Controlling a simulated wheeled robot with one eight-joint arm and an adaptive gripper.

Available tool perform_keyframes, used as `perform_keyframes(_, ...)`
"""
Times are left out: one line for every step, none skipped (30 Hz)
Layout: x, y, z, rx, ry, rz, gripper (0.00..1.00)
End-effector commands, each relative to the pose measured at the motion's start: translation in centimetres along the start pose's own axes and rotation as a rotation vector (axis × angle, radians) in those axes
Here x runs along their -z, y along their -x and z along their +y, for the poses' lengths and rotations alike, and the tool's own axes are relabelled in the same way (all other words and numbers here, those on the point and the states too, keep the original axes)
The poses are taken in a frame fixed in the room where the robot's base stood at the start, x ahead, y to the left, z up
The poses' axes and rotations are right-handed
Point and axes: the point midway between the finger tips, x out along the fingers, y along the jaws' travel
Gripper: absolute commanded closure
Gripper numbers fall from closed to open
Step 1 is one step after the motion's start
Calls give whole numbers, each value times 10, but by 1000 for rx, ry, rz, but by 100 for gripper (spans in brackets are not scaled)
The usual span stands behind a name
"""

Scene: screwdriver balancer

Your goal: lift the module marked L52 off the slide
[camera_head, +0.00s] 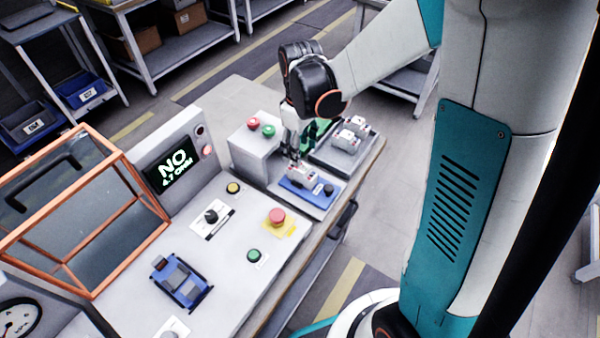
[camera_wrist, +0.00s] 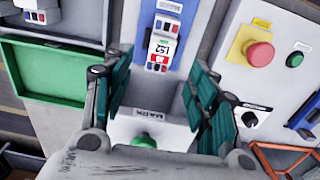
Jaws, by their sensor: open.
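The module marked L52 (camera_wrist: 162,45) is a white block with red and blue parts, sitting on the blue slide (camera_wrist: 181,22). In the head view the module (camera_head: 302,174) stands on the blue slide plate (camera_head: 318,197), near the table's right edge. My gripper (camera_head: 293,150) is above and just behind it, pointing down. In the wrist view my gripper (camera_wrist: 157,78) is open, with one finger on each side and the module's near end seen between and beyond the fingertips. I cannot tell whether a finger touches it.
A green tray (camera_wrist: 50,72) and a grey rack with white modules (camera_head: 351,134) lie beside the slide. A box with red and green buttons (camera_head: 253,146) stands at the left. A red button (camera_head: 277,216), a display (camera_head: 172,168) and an orange-framed guard (camera_head: 126,166) are further left.

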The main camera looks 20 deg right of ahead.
Motion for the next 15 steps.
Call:
perform_keyframes(0, -12, 0, 0, 0, 0, 47)
perform_keyframes(0, -17, 0, 0, 0, 0, 47)
perform_keyframes(0, -22, 0, 0, 0, 0, 47)
perform_keyframes(0, -26, 0, 0, -1, 0, 47)
perform_keyframes(0, -29, 0, 0, -1, 0, 47)
perform_keyframes(0, -32, 0, 0, -1, 0, 47)
perform_keyframes(0, -34, 0, 0, -1, 0, 47)
perform_keyframes(0, -35, 0, 0, -1, 1, 47)
perform_keyframes(0, -36, 0, 0, -1, 1, 47)
perform_keyframes(0, -37, 0, 0, -1, 1, 47)
perform_keyframes(-1, -38, 0, 0, -1, 1, 47)
perform_keyframes(-1, -40, 0, 0, -1, 1, 47)
perform_keyframes(-1, -43, 0, 0, -1, 1, 47)
perform_keyframes(-2, -46, 0, 0, -1, 1, 47)
perform_keyframes(-2, -50, 0, 0, -1, 1, 47)
